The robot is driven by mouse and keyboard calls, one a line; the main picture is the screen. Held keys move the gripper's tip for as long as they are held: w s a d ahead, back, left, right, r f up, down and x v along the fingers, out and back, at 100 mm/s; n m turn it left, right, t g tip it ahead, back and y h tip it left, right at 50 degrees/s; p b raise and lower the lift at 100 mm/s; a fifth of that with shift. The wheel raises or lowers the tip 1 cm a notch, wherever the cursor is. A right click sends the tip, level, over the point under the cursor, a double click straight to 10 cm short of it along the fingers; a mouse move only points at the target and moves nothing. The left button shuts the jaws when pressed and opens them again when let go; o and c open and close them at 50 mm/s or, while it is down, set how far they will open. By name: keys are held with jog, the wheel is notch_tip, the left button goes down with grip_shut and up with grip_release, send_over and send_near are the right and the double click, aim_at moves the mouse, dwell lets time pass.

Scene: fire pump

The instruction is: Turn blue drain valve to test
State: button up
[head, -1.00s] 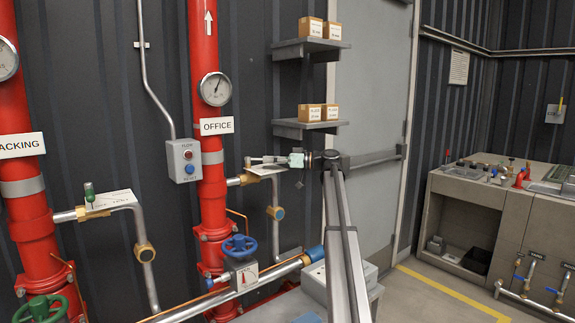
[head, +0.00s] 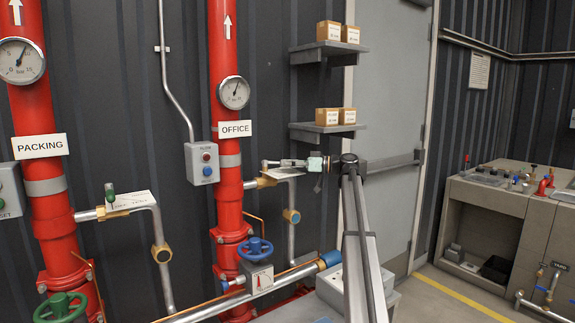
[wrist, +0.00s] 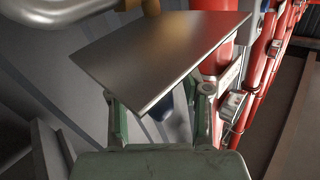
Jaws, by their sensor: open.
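The OFFICE drain fitting (head: 262,182) is a brass piece on a short pipe off the red riser, with a pale label plate (head: 285,173) beside it. My gripper (head: 272,163) is at this fitting, pointing left, just above the plate. In the wrist view the fingers (wrist: 160,117) stand apart, with the metal plate (wrist: 165,50) tilted in front of them. A dark blue piece (wrist: 190,88) shows partly behind the plate, between the fingers. It may be the drain valve's lever. I cannot tell whether the fingers touch it.
The PACKING riser's drain has a green lever (head: 109,193). A blue handwheel (head: 254,248) is below the OFFICE drain. A control box (head: 202,163) and gauge (head: 233,92) are nearby. Shelves with boxes (head: 327,117) are above right of my gripper.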

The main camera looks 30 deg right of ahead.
jog(key=v, duration=1.1)
jog(key=shift+s+d, duration=0.2)
